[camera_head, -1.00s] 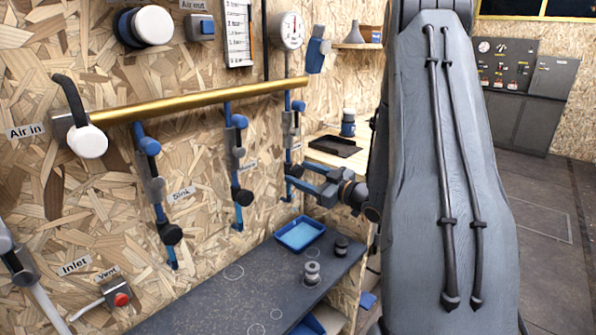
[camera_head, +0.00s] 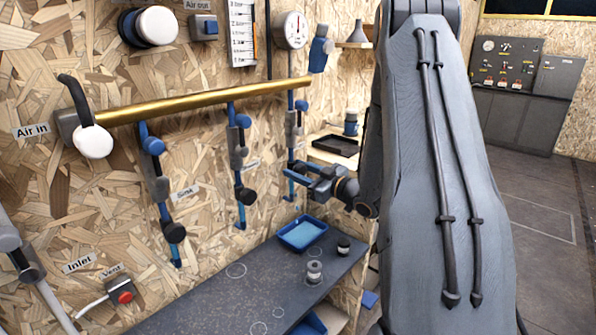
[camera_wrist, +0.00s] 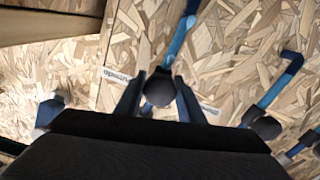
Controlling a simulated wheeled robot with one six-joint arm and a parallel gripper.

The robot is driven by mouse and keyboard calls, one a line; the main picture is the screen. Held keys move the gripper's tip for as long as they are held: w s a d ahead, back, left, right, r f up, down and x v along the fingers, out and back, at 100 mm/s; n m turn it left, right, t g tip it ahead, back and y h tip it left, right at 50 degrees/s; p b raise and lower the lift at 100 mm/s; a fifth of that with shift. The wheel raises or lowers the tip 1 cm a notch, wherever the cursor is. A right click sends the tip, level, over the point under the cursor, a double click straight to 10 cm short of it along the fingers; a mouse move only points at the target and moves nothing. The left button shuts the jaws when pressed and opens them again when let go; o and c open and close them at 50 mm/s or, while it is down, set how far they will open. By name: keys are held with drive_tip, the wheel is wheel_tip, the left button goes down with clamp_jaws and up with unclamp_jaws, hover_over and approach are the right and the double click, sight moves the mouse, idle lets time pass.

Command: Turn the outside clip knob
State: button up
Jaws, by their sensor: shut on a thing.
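The clip knob (camera_wrist: 158,88) is dark and round, at the lower end of a blue clip pipe (camera_wrist: 182,35) in the wrist view. A small label (camera_wrist: 117,75), upside down and blurred, is beside it on the board. My gripper (camera_wrist: 158,97) has one finger on each side of the knob and is shut on it. In the head view my gripper (camera_head: 303,172) is at the lower part of the rightmost blue clip pipe (camera_head: 291,125). There the fingers hide the knob, and its turn angle cannot be told.
Two similar clip pipes with dark knobs (camera_head: 174,232) (camera_head: 248,196) hang left, under a brass pipe (camera_head: 200,100). Below is a dark bench (camera_head: 205,300) with a blue tray (camera_head: 302,234) and small cylinders (camera_head: 314,272). A black tray (camera_head: 335,146) lies on a shelf behind.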

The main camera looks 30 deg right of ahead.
sight(303, 172)
drive_tip(key=shift+m+p, duration=0.3)
drive_tip(key=shift+r+m+p, duration=0.1)
drive_tip(key=shift+m+p, duration=0.6)
drive_tip(key=shift+m, duration=0.2)
drive_tip(key=shift+m+p, duration=1.05)
drive_tip(key=shift+m, duration=0.55)
drive_tip(key=o, duration=1)
drive_tip(key=shift+o, duration=0.2)
drive_tip(key=shift+b+v, duration=0.55)
drive_tip(key=shift+v, duration=3.35)
